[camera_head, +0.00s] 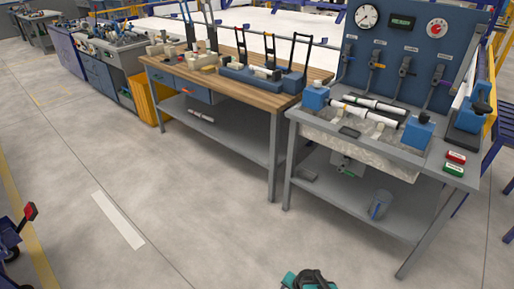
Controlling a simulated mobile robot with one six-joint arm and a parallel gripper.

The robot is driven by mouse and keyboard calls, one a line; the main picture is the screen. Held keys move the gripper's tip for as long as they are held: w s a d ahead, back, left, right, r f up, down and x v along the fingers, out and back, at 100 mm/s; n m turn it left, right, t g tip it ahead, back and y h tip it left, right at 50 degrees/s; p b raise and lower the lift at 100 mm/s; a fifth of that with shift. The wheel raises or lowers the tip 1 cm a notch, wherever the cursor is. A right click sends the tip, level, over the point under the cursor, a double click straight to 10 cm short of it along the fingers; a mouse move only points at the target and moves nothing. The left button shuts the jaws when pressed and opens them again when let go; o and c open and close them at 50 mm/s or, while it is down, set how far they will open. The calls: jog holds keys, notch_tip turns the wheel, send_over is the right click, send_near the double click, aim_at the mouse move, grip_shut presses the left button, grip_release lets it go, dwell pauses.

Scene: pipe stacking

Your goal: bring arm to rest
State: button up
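No gripper of mine can be made out in this view. A teal and black part (308,280) shows at the bottom edge, cut off by the frame; I cannot tell whether it belongs to my arm. Light pipes with dark bands (372,104) lie lengthwise between blue clamp blocks on the grey test bench (330,196) at the right. Another banded pipe (262,72) lies by a blue holder on the wooden-topped workbench (223,83) in the middle. A light pipe (201,116) lies on that bench's lower shelf.
A blue gauge panel (412,45) stands behind the test bench. A grey-blue bucket (380,205) is on its lower shelf. Further benches (100,70) line the back left. A blue and red object (18,230) is at the left edge. The concrete floor in front is clear.

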jog(key=s+d+r+n+g, duration=0.1)
jog(key=s+n+g, duration=0.1)
jog(key=s, duration=0.4)
jog(key=s+r+n+g+h, duration=0.1)
jog(key=s+n+g, duration=0.1)
jog(key=s, duration=0.4)
jog(key=s+d+r+n+g, duration=0.1)
jog(key=s+n+g, duration=0.2)
jog(key=s, duration=0.3)
jog(key=shift+s+d+r+g, duration=0.25)
jog(key=shift+d+g, duration=0.1)
jog(key=shift+g, duration=0.15)
